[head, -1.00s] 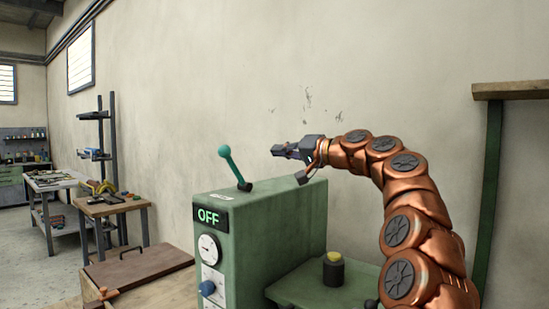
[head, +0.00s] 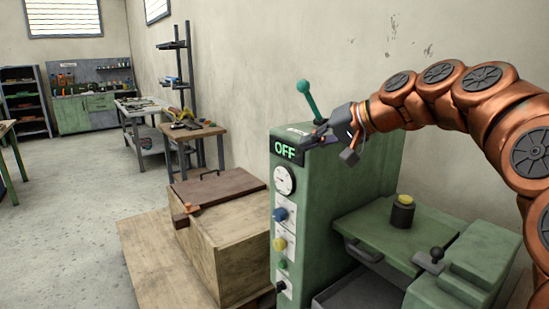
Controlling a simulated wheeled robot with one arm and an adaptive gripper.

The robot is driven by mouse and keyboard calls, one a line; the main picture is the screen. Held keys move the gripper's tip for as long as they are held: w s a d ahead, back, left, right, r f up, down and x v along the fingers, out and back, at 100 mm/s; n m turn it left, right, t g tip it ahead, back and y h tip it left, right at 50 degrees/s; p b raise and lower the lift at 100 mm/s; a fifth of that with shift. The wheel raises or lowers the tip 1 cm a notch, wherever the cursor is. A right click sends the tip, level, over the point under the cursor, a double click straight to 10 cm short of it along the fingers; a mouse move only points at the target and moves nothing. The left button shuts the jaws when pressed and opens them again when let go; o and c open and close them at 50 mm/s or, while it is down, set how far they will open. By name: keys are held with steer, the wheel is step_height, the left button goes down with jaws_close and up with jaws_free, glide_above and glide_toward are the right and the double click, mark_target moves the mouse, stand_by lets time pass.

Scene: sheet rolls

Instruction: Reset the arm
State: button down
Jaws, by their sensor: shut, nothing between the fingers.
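My copper arm reaches in from the right side of the head view. My gripper (head: 312,138) is shut and empty, and it appears in front of the upper part of the green machine (head: 348,185). Its dark fingers overlap the area beside the lit OFF sign (head: 286,150). I cannot tell whether they touch the machine. A teal lever (head: 307,98) stands on the machine's top and leans to the left. The lever's base is partly hidden behind my gripper.
A wooden crate (head: 225,245) with a brown lid stands left of the machine. A yellow-topped button (head: 404,205) sits on the machine's lower deck. Workbenches and a shelf rack (head: 22,103) are further back. The concrete floor (head: 75,225) at the left is clear.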

steer(key=s+d+f+n+g+h+p, duration=0.1)
steer(key=s+f+g+h+p, duration=0.2)
steer(key=s+f, duration=0.8)
steer(key=s+d+f+g+h+p, duration=0.3)
steer(key=s+f, duration=0.5)
steer(key=s, duration=0.8)
steer(key=s+d+f+g+h, duration=0.1)
steer(key=s+d+f, duration=0.2)
steer(key=s, duration=0.4)
steer(key=s+d+f+g+h, duration=0.2)
steer(key=s+d+f, duration=0.1)
steer(key=s, duration=0.4)
steer(key=shift+d+m+h+p, duration=0.15)
steer(key=shift+m+h+p, duration=0.15)
steer(key=shift+p, duration=0.15)
steer(key=c, duration=1.9)
jaws_free()
steer(key=shift+f, duration=0.1)
